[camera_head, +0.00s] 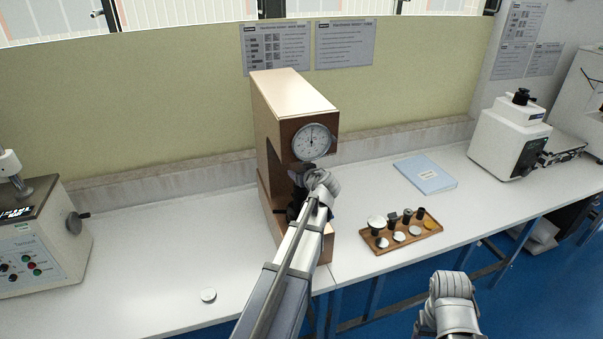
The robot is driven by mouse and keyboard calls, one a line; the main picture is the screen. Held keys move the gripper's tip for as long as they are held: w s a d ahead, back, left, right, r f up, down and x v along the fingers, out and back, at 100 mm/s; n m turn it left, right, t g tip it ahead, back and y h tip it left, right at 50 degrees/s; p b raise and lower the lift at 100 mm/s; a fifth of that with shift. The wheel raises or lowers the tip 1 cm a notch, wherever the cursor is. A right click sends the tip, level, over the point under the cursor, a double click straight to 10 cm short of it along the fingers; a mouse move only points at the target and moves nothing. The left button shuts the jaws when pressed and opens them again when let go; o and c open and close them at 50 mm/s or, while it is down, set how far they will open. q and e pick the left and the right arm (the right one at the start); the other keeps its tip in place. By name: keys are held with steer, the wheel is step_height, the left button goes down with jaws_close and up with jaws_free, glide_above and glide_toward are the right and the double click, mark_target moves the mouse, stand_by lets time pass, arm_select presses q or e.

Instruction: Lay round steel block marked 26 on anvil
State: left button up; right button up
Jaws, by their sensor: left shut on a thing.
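The hardness tester is a tall brown cabinet (262,130) with a cream top and a round white dial (312,142) on its front. My left gripper (297,197) is at the tester's front, below the dial, in the region of the anvil. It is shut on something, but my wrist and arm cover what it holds. The anvil is hidden too. A small round steel disc (208,295) lies flat on the bench, left of the tester; its marking is not readable. My right arm (450,295) is at the lower right, away from the bench; the state of its gripper does not show.
A wooden tray (372,246) with several discs and dark fittings sits right of the tester. A blue booklet (426,174) lies behind it. A grey tester (40,240) stands at far left, a white one (508,135) at far right. The bench left of the tester is mostly clear.

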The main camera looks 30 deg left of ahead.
arm_select(q)
steer(key=shift+f, duration=0.2)
stand_by(0.3)
steer(key=o, duration=1.3)
steer(key=shift+c, duration=0.9)
steer(key=shift+s+d, duration=0.1)
steer(key=s+d, duration=0.4)
steer(key=d, duration=0.1)
steer(key=shift+s+r, duration=0.2)
steer(key=shift+r, duration=0.05)
steer(key=shift+d, duration=0.1)
